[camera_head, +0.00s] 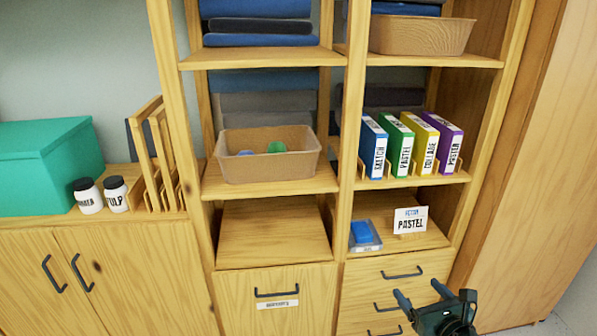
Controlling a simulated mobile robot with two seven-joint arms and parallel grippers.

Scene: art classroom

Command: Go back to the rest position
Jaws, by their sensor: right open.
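My right gripper (421,300) shows at the bottom right, in front of the drawers. Its two dark fingers point up and stand apart, with nothing between them. My left gripper is not in view.
A wooden shelf unit (345,150) fills the middle. It holds a tan bin (240,168), several labelled binders (400,146), a "PASTEL" card (410,221) and a small tray with a blue block (362,232). Left stand a teal box (45,165) and two white jars (102,195). Bare floor (560,325) shows bottom right.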

